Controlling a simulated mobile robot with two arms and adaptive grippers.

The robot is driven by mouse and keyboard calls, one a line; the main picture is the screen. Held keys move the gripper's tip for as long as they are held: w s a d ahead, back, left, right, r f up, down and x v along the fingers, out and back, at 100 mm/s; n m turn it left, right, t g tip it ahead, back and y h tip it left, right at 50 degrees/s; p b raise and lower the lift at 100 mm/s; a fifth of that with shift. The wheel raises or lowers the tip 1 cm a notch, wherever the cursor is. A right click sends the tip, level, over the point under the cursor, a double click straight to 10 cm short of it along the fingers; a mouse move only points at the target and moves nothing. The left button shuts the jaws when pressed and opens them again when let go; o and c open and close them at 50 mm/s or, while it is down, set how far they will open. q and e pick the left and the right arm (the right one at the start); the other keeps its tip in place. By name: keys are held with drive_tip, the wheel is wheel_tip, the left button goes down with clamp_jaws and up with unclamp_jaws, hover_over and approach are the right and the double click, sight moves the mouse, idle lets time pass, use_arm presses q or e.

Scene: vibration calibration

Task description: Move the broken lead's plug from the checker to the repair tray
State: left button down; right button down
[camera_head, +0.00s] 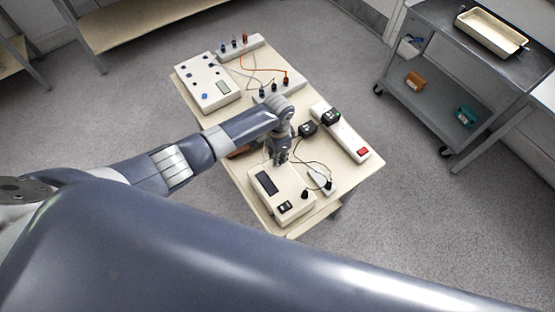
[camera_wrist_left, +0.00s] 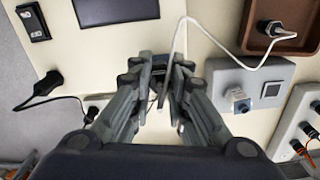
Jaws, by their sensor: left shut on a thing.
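My left gripper (camera_head: 279,158) points down at the back edge of the checker (camera_head: 285,195), a beige box with a dark display. In the left wrist view the fingers (camera_wrist_left: 160,75) are shut on a small dark plug (camera_wrist_left: 159,88), mostly hidden between them. Its pale lead loops up past the checker (camera_wrist_left: 185,55) and over to the brown repair tray (camera_wrist_left: 243,48), where a dark plug (camera_wrist_left: 268,27) on the same lead lies. I cannot tell whether the held plug touches the checker. In the head view my arm mostly hides the tray. My right gripper is not seen.
A grey box with a round connector (camera_wrist_left: 237,101) stands beside the tray. A white power strip (camera_head: 350,139) holds a black adapter. Black cables and plugs lie right of the checker. A beige box with knobs (camera_head: 207,84) stands at the table's far left. A grey cart (camera_head: 440,105) is apart.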

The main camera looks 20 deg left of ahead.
use_arm(q)
drive_tip(key=shift+r, duration=1.75)
drive_tip(key=shift+a, duration=0.1)
drive_tip(key=w+a+f+b, duration=0.2)
drive_tip(key=a+b, duration=0.3)
drive_tip(key=a, duration=0.2)
drive_tip(key=w+a+f+b, duration=0.3)
drive_tip(key=a+b, duration=0.2)
drive_tip(key=a, duration=0.3)
drive_tip(key=w+a+f+b, duration=0.2)
drive_tip(key=a+b, duration=0.3)
drive_tip(key=a, duration=0.3)
drive_tip(key=shift+w+f, duration=0.35)
drive_tip(key=shift+w, duration=0.4)
wheel_tip(320, 180, down, 2)
drive_tip(key=shift+a+f+b, duration=0.15)
drive_tip(key=shift+f+b, duration=0.05)
drive_tip(key=shift+b, duration=1)
drive_tip(key=shift+f+b, duration=0.85)
drive_tip(key=shift+f, duration=0.35)
drive_tip(key=shift+f+b, duration=0.3)
drive_tip(key=shift+f, duration=0.1)
drive_tip(key=c, duration=1.5)
unclamp_jaws()
drive_tip(key=shift+o, duration=0.2)
